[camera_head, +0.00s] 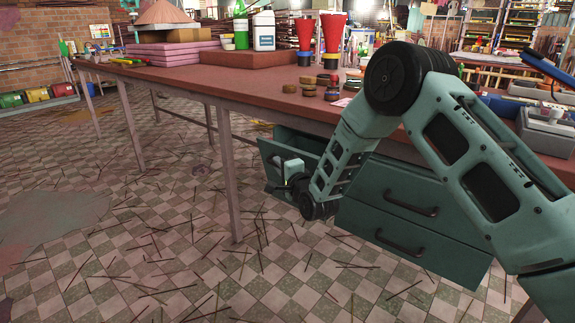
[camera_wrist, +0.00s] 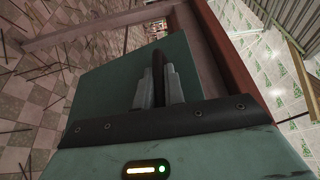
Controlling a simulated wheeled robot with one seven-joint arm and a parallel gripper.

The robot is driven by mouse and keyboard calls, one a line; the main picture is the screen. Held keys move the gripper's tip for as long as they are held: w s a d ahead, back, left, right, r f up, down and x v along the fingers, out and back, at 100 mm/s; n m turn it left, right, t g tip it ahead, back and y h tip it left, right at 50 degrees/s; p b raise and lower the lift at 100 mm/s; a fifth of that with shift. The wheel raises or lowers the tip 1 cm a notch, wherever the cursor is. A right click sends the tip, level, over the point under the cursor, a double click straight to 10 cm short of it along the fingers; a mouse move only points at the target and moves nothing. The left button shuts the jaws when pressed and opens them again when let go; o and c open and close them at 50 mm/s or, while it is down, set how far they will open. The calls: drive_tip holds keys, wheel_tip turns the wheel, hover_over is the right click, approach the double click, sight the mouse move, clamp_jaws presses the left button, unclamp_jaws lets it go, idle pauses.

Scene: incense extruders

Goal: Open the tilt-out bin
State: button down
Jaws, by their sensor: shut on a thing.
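The tilt-out bin (camera_head: 270,160) is a dark teal unit under the left part of the red-brown table, beside a stack of drawers. Its front appears to stand out from the drawer fronts, with its upper side showing, though my arm hides much of it. In the wrist view, its flat teal front panel (camera_wrist: 105,85) fills the middle. My gripper (camera_wrist: 157,88) is shut on the black bar handle (camera_wrist: 158,62) of this panel. In the head view, my gripper (camera_head: 290,178) is low in front of the bin, and the grasp itself is too small to make out.
Two teal drawers with black handles (camera_head: 407,208) are right of the bin and look shut. The table (camera_head: 250,85) overhangs them and carries bottles, red cones and small discs. A table leg (camera_head: 229,170) stands left of the bin. Thin sticks litter the checkered floor (camera_head: 150,220).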

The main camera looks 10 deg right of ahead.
drive_tip(key=s+a+f+n+t+y+b, duration=0.1)
drive_tip(key=s+a+f+n+b, duration=0.2)
drive_tip(key=s+a+f+b, duration=0.1)
drive_tip(key=shift+s+a+f+n+b, duration=0.35)
drive_tip(key=shift+a+f+b, duration=0.35)
drive_tip(key=shift+a+f, duration=0.5)
drive_tip(key=c, duration=1.5)
unclamp_jaws()
drive_tip(key=shift+r, duration=0.1)
